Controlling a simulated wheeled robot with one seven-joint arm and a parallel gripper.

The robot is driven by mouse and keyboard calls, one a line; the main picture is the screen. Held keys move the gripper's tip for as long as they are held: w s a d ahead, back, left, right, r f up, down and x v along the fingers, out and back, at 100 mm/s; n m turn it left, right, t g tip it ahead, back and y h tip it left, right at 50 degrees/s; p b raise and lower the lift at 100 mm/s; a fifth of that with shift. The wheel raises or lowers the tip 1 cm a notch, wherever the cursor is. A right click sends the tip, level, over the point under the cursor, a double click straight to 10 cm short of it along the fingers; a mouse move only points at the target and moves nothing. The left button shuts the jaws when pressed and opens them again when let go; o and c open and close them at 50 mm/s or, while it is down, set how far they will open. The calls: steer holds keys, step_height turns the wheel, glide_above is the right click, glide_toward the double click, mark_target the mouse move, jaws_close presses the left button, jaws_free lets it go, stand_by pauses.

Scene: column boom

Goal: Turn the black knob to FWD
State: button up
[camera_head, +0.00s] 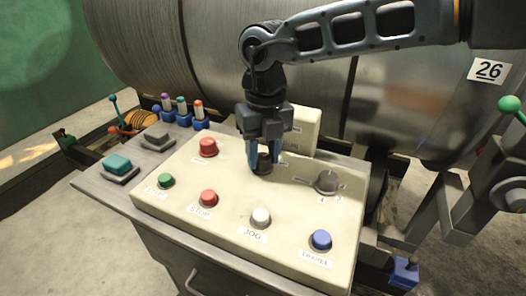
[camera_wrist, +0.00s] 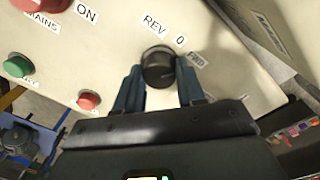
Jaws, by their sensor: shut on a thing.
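The black knob (camera_wrist: 158,66) sits on the cream control panel (camera_head: 170,203), with labels REV, 0 and FWD around it in the wrist view. My gripper (camera_wrist: 160,85) has its two blue fingers on either side of the knob and is shut on it. In the head view my gripper (camera_head: 264,160) comes down from above onto the knob (camera_head: 262,166), whose top is mostly hidden. The FWD label (camera_wrist: 196,59) is right of the knob, close to the right finger. I cannot tell exactly which label the knob's pointer faces.
A red button (camera_head: 207,148) is left of the knob. A grey selector (camera_head: 327,182) is to its right. Green (camera_head: 166,181), red (camera_head: 208,198), white (camera_head: 261,217) and blue (camera_head: 320,240) buttons line the front. A raised cream box (camera_head: 303,130) stands close behind my gripper.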

mark_target(264, 157)
steer(key=shift+m, duration=1.6)
steer(key=o, duration=1)
steer(key=shift+o, duration=0.2)
steer(key=shift+d+r, duration=0.15)
steer(key=shift+r, duration=3.8)
